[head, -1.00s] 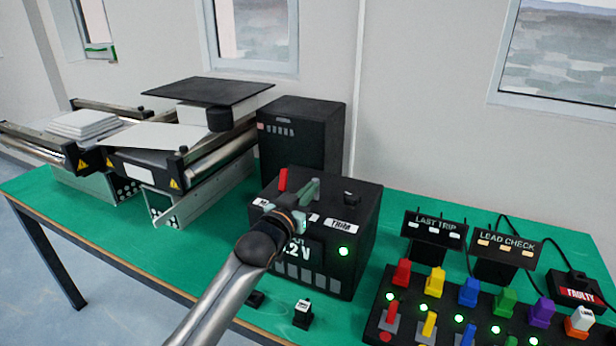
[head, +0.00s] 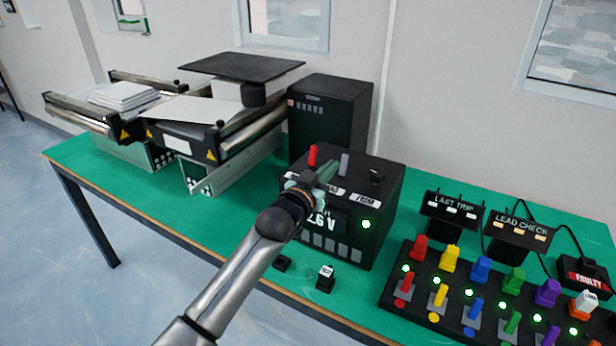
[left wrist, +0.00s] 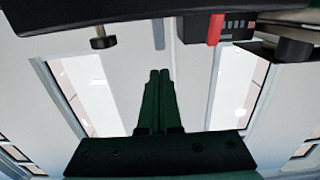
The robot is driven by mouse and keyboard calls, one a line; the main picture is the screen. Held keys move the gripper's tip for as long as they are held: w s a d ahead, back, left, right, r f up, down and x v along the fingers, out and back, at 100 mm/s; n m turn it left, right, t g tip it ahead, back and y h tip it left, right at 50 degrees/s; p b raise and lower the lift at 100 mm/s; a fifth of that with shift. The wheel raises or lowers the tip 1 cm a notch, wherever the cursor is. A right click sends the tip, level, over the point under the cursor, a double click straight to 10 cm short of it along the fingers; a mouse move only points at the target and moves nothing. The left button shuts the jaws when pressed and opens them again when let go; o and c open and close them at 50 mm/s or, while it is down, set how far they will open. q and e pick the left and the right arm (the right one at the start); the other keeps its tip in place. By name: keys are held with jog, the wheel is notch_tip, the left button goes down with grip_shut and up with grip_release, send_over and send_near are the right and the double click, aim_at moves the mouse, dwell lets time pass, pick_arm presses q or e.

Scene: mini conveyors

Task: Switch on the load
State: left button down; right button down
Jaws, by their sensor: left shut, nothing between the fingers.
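A black supply box (head: 382,225) stands mid-table. Its top carries a red lever (head: 312,155), a grey lever (head: 345,163) and a black knob (head: 376,176). White labels run along the front top edge; the one by the knob reads TRIM, the others are partly hidden by my gripper. My left gripper (head: 326,173) is shut and empty, just above the box's front edge, near the red and grey levers. In the left wrist view its green fingers (left wrist: 160,100) are together; the red lever (left wrist: 215,28) shows there.
A row of coloured plugs and switches on a black panel (head: 390,291) stands at right. A LAST TRIP sign (head: 453,207) and a LOAD CHECK sign (head: 521,233) stand behind it. A small conveyor (head: 237,140) is at left. A small labelled block (head: 326,278) lies in front.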

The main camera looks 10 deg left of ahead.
pick_arm(q)
jog(key=s+a+r, duration=0.2)
jog(key=s+a, duration=0.1)
jog(key=s, duration=0.4)
jog(key=shift+s+a+r, duration=0.15)
jog(key=shift+s+r, duration=0.05)
jog(key=shift+r, duration=0.1)
jog(key=s+a+f+n+g+y, duration=0.15)
jog(key=s+f, duration=0.25)
jog(key=f, duration=0.4)
jog(key=s+a+f+g, duration=0.1)
jog(key=s+a+f, duration=0.1)
jog(key=s+f, duration=0.35)
jog(key=s+a+f+n+g+y, duration=0.1)
jog(key=s+a+f, duration=0.15)
jog(key=f, duration=0.65)
jog(key=s+a+f+g+y, duration=0.1)
jog(key=s+a+f, duration=0.1)
jog(key=s+f, duration=0.4)
jog(key=s+a+f+g+y, duration=0.1)
jog(key=s+a+f+g, duration=0.1)
jog(key=s+f, duration=0.5)
jog(key=s+a, duration=0.1)
jog(key=s, duration=0.5)
jog(key=shift+s+a+f, duration=0.15)
jog(key=shift+s+a, duration=0.1)
jog(key=shift+a, duration=0.05)
